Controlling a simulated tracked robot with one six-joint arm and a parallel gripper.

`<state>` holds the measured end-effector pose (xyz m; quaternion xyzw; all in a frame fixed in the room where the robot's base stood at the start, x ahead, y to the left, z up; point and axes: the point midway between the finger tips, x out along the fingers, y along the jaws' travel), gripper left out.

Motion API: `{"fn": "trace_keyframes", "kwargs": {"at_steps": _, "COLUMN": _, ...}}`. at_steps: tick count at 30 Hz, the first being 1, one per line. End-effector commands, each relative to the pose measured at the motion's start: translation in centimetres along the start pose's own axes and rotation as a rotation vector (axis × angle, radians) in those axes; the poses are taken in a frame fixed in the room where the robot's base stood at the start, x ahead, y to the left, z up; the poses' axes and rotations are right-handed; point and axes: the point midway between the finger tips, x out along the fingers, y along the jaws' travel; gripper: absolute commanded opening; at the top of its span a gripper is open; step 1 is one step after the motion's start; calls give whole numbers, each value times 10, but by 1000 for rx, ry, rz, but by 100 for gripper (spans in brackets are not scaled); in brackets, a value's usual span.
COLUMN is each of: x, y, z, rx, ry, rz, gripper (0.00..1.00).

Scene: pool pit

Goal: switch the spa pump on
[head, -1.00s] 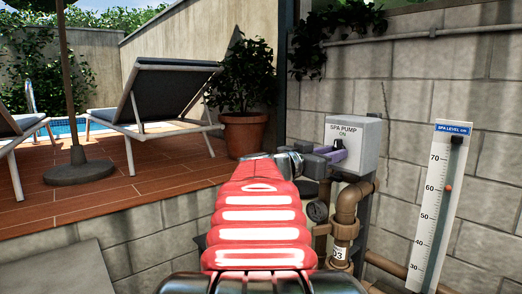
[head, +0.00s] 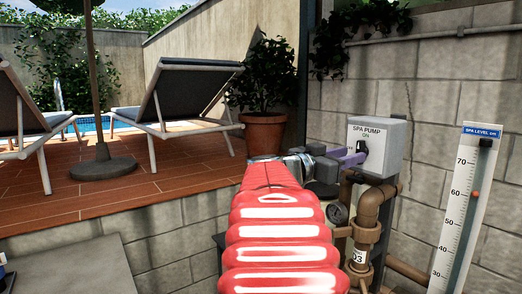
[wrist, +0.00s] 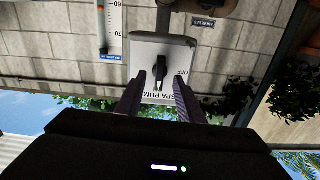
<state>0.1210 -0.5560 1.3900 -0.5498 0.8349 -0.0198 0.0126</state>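The spa pump switch box (head: 395,138) is a light grey box on the block wall, marked SPA PUMP with ON beneath. Its black knob (head: 362,151) shows on the front face. In the wrist view, which is upside down, the knob (wrist: 162,70) lies along the box's upright line, its narrower end towards the SPA PUMP lettering; OFF is printed to one side. My gripper (head: 350,158) reaches the box from the left with purple fingers. In the wrist view my gripper (wrist: 160,80) is open, one finger each side of the knob, with gaps visible; contact is not clear.
Brown pipes (head: 366,225) and a round gauge (head: 338,214) sit below the box. A spa level scale (head: 463,205) stands to the right. A raised tiled deck (head: 150,185) with loungers (head: 190,95) and a potted plant (head: 265,130) lies to the left.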

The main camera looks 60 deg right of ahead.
Motion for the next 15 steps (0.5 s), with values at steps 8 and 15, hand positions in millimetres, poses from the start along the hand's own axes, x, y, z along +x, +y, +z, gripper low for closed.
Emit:
{"fn": "trace_keyframes", "kwargs": {"at_steps": 8, "x": -28, "y": -1, "z": 0, "rx": -1, "ry": -1, "rz": -2, "gripper": 34}}
{"fn": "trace_keyframes", "kwargs": {"at_steps": 15, "x": -37, "y": 0, "z": 0, "rx": -1, "ry": 0, "rz": 1, "gripper": 34}}
